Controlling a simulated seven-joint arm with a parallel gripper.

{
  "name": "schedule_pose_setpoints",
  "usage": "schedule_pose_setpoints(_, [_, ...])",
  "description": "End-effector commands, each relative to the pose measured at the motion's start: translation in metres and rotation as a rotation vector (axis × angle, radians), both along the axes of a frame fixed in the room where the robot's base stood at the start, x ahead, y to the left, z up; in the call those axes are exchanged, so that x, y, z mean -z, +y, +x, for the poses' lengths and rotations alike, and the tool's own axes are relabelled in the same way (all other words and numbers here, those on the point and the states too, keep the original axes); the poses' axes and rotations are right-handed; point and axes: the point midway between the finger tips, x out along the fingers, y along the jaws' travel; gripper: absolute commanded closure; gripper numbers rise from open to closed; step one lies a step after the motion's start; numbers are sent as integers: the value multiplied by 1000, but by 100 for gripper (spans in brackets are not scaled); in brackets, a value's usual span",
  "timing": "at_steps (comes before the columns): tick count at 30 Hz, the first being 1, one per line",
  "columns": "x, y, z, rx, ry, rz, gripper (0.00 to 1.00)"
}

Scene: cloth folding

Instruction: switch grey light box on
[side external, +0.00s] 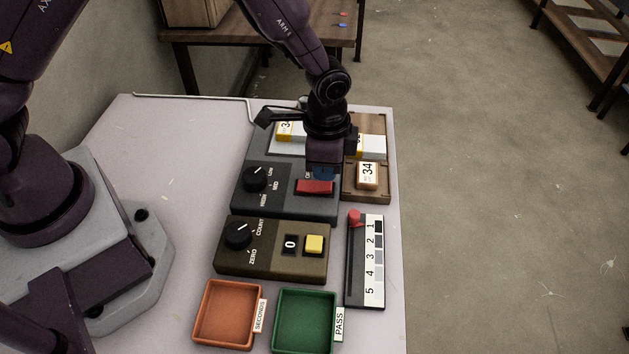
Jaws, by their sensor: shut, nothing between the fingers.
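The grey light box (283,204) sits on the table behind the brown counter box. Its front panel has a black knob (256,179) marked LOW, MED and HIGH, and a red switch (315,187) on the right. My gripper (322,172) is shut and empty, pointing down just behind the red switch. I cannot tell whether it touches the switch. My gripper hides part of the label by the switch and part of the box's rear. Whether the light is on is not clear.
A brown box (270,267) with a knob, counter and yellow button stands in front. A wooden tray (380,192) holds white labelled blocks at right. A grey-scale slider strip (375,293) lies right. Orange (209,312) and green (279,318) trays are nearest. The table's left is clear.

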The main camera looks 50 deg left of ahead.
Motion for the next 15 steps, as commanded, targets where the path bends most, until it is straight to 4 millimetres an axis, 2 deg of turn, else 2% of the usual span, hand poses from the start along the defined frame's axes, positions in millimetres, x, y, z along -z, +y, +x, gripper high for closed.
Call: schedule_pose_setpoints(15, [8, 0, 0, 0, 0, 0, 100])
